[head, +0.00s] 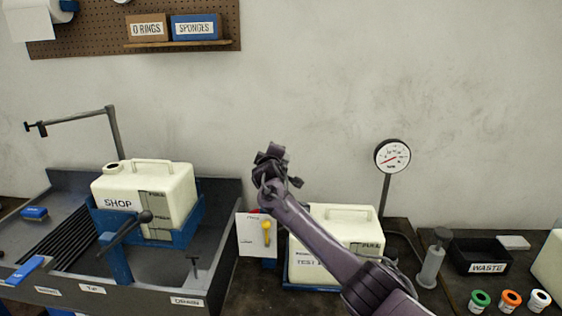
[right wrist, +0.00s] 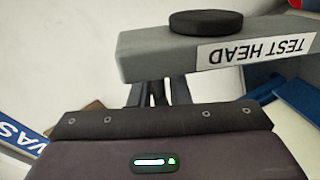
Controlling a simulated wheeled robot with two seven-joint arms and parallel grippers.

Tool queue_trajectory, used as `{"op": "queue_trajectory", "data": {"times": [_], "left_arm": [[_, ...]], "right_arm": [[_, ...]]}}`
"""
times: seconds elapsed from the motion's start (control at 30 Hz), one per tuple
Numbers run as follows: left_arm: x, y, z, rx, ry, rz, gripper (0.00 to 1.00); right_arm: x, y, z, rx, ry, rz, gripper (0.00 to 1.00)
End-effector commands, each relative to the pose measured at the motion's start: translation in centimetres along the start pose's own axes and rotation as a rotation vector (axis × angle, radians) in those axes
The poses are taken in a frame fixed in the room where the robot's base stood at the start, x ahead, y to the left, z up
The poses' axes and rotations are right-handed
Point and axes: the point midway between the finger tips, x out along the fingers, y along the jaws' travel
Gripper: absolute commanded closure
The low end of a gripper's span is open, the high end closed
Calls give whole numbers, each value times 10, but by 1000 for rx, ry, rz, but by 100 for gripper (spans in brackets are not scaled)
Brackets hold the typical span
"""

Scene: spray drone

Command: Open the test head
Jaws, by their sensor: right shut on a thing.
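The test head (right wrist: 225,57) is a grey bar with a black round knob on top. Its white label reads TEST HEAD, upside down in the right wrist view. My right gripper (right wrist: 158,92) is shut on it, with the dark fingers meeting the bar's underside; the exact contact is partly hidden. In the head view my right gripper (head: 271,160) is raised in front of the wall, above the test tank (head: 345,226). The test head cannot be made out clearly there. The arm covers part of that white tank. My left gripper is not in view.
A white SHOP tank (head: 145,195) sits in a blue cradle with a black-knobbed lever in the grey sink (head: 225,230). A pressure gauge (head: 392,156) stands behind the test tank. A syringe (head: 431,262), WASTE bin (head: 487,256) and coloured caps lie right.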

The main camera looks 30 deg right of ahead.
Motion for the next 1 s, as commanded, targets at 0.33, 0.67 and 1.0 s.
{"op": "queue_trajectory", "data": {"times": [0.33, 0.67, 1.0], "left_arm": [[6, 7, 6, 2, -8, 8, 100], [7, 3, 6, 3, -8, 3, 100], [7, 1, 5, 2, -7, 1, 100]], "right_arm": [[1, -5, -22, -133, -23, 4, 100], [1, -6, -25, -156, -28, 4, 100], [1, -7, -24, -155, -29, 3, 68]]}}
